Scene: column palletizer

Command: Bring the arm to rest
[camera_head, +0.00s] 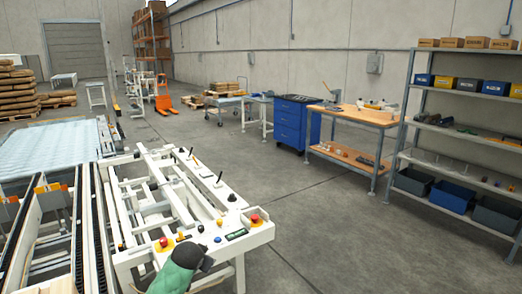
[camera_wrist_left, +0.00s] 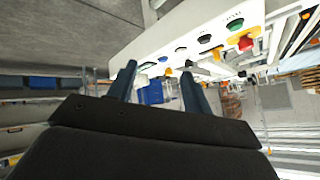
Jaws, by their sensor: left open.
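My left gripper (camera_wrist_left: 158,78) shows in the left wrist view with its two dark fingers apart and nothing between them. In the head view a green and dark end of my arm (camera_head: 184,268) shows at the bottom, in front of the white machine's control panel (camera_head: 205,240). The fingers are not clear there. In the left wrist view the panel (camera_wrist_left: 195,35) lies beyond the fingertips, tilted in the picture; I cannot tell the exact gap. My right gripper is not in view.
The panel carries a red emergency button (camera_head: 255,219) and several small knobs. A conveyor (camera_head: 88,225) runs at the left. A blue drawer cabinet (camera_head: 290,122), a wooden workbench (camera_head: 350,117) and a grey shelf rack (camera_head: 400,110) stand at the right. Open floor (camera_head: 320,220) lies between.

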